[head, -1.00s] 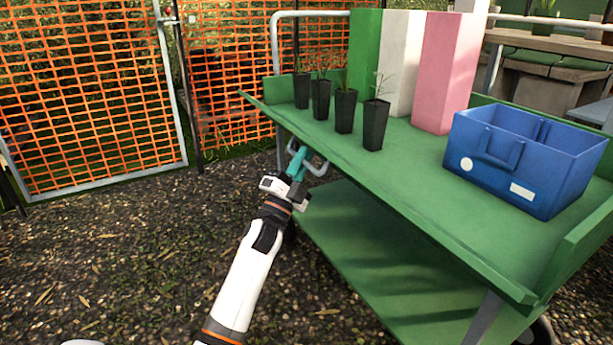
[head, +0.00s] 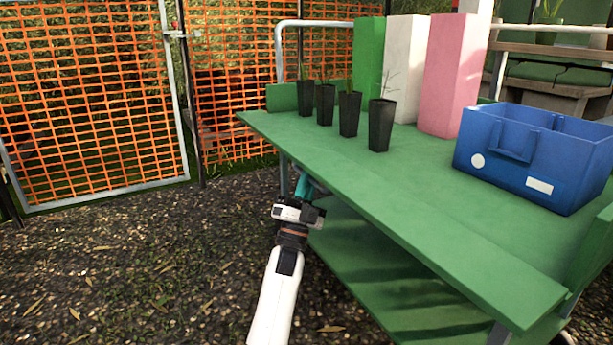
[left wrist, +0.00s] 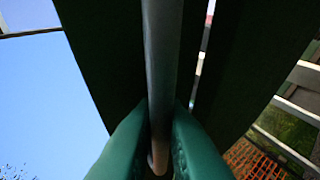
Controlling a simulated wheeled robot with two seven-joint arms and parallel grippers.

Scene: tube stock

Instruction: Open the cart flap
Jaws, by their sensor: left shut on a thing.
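The green cart's front flap (head: 400,214) is the long strip along the near edge of the upper shelf. In the head view it lies folded outward, about level with the shelf. My left gripper (head: 305,187) is under the flap's outer edge near its left end. In the left wrist view its teal fingers (left wrist: 158,142) are shut around a grey metal handle bar (left wrist: 162,60), with dark green panel behind it. In the head view the flap hides the handle. My right gripper is not in view.
Several black pots (head: 349,113) with seedlings stand on the shelf. Behind them are green, white and pink (head: 448,75) blocks. A blue crate (head: 560,185) stands at the right. A lower green shelf (head: 365,265) is underneath. Orange mesh fencing (head: 90,110) is behind; gravel at left is clear.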

